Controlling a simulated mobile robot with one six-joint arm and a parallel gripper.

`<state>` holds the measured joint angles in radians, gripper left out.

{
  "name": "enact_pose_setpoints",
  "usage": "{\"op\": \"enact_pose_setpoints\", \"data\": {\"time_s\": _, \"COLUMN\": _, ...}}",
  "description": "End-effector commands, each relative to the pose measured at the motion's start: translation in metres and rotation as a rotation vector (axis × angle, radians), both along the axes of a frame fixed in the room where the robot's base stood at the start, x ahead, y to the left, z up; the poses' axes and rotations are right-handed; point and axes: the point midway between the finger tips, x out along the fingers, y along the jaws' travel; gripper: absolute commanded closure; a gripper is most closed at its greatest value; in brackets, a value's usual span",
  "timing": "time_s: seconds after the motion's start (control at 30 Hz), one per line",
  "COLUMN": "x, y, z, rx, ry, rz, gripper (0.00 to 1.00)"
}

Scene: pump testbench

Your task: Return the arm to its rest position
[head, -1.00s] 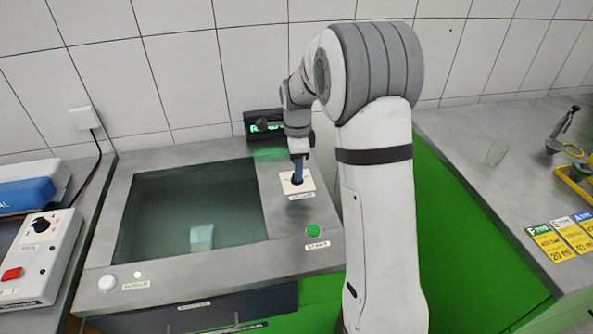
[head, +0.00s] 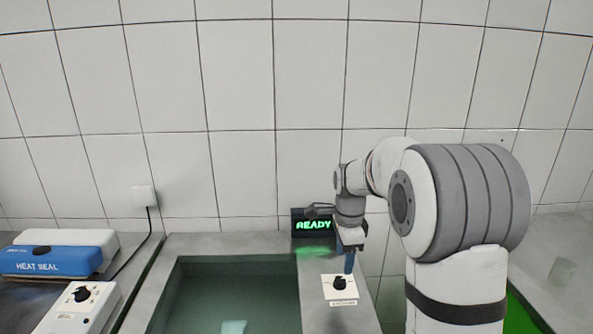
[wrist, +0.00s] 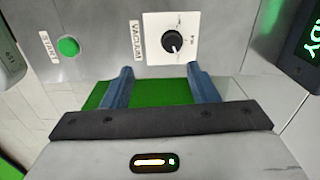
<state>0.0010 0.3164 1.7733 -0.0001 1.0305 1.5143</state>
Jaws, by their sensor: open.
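My arm rises at the right of the head view and bends over to the left. My gripper (head: 349,262) points down just above the vacuum knob panel. In the wrist view my gripper (wrist: 160,88) is open, with its two blue fingers wide apart and nothing between them. The black vacuum knob (wrist: 172,42) on its white plate lies ahead of the fingertips, apart from them. The knob also shows in the head view (head: 340,284), just below the gripper.
A display (head: 313,224) reading READY stands behind the knob. A dark recessed basin (head: 235,290) lies to the left. A blue and white heat sealer (head: 60,255) stands at far left. A green start button (wrist: 68,47) is near the knob. A tiled wall closes the back.

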Motion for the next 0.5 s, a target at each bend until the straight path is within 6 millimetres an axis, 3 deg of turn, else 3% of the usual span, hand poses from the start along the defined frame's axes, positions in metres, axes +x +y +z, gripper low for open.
{"op": "enact_pose_setpoints", "data": {"time_s": 0.2, "x": -0.081, "y": -0.001, "z": 0.039, "rx": -0.024, "ry": -0.066, "rz": 0.452, "gripper": 0.47}}
{"op": "enact_pose_setpoints", "data": {"time_s": 0.5, "x": -0.197, "y": -0.002, "z": 0.049, "rx": -0.108, "ry": -0.136, "rz": 1.108, "gripper": 0.47}}
